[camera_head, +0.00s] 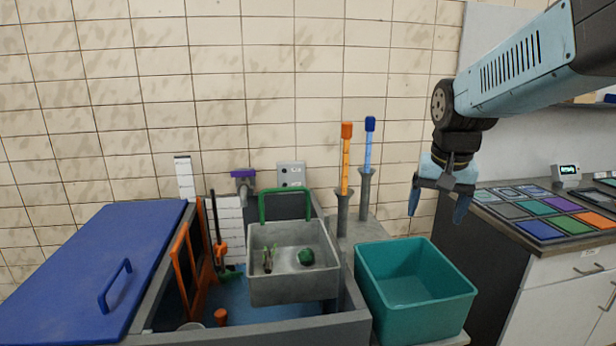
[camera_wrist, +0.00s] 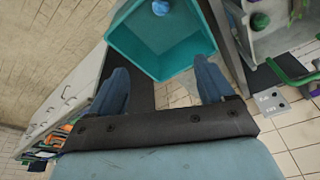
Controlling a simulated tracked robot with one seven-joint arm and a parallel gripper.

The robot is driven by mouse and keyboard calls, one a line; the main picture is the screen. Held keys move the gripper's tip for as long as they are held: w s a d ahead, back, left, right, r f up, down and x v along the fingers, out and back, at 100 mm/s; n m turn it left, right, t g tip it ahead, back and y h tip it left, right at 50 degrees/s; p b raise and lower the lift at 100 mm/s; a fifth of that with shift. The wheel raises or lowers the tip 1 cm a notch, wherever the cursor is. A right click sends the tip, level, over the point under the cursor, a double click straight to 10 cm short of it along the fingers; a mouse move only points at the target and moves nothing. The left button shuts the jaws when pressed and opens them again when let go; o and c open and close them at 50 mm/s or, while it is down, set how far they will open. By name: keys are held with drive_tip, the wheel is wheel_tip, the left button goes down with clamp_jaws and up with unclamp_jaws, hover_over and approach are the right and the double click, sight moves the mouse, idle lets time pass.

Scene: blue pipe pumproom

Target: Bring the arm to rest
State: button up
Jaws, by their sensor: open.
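My arm reaches in from the upper right of the head view. My gripper (camera_head: 437,214) hangs below its wrist with the two blue fingers spread apart and pointing down. Nothing is between them. It is above and beyond the right side of the teal bin, in front of the tiled wall and left of the counter. In the wrist view my gripper (camera_wrist: 160,72) shows both fingers apart, with the bin beyond them and no object held.
The teal bin (camera_head: 415,290) looks empty in the head view. A grey basket (camera_head: 292,289) with a green handle holds small green items. Orange-topped (camera_head: 346,160) and blue-topped (camera_head: 369,150) rods stand upright left of my gripper. A counter (camera_head: 510,232) with coloured tiles lies right.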

drive_tip(key=s+a+n+t, duration=0.1)
drive_tip(key=s+n+t, duration=0.1)
drive_tip(key=s, duration=1)
drive_tip(key=shift+a+r+n+t, duration=0.2)
drive_tip(key=shift+r+n+t, duration=0.25)
drive_tip(key=shift+n, duration=0.35)
